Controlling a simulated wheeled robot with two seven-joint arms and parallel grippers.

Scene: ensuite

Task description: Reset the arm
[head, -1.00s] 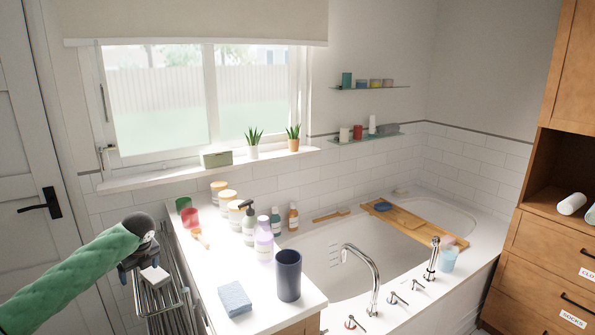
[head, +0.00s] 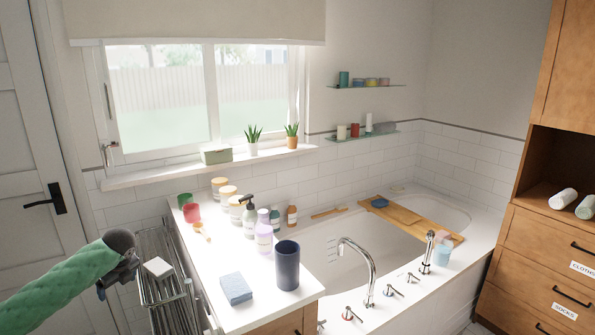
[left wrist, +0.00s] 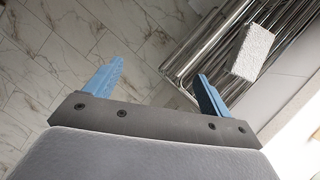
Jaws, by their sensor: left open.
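My left arm, in a green sleeve, comes in from the left in the head view, with my left gripper (head: 118,284) at its end, low beside the chrome rack (head: 152,291). In the left wrist view the two blue fingers of this gripper (left wrist: 155,85) stand wide apart with nothing between them. A white block (head: 158,267) lies on the rack, just right of the gripper and apart from it. It also shows in the left wrist view (left wrist: 252,52), to the right of the fingers. My right gripper is not in view.
The white counter (head: 205,270) right of the rack holds a blue sponge (head: 236,289), a dark blue cup (head: 287,266) and several bottles. The bathtub (head: 330,250) lies beyond. A white door (head: 25,150) stands at left. Marble floor (left wrist: 60,40) below the fingers is clear.

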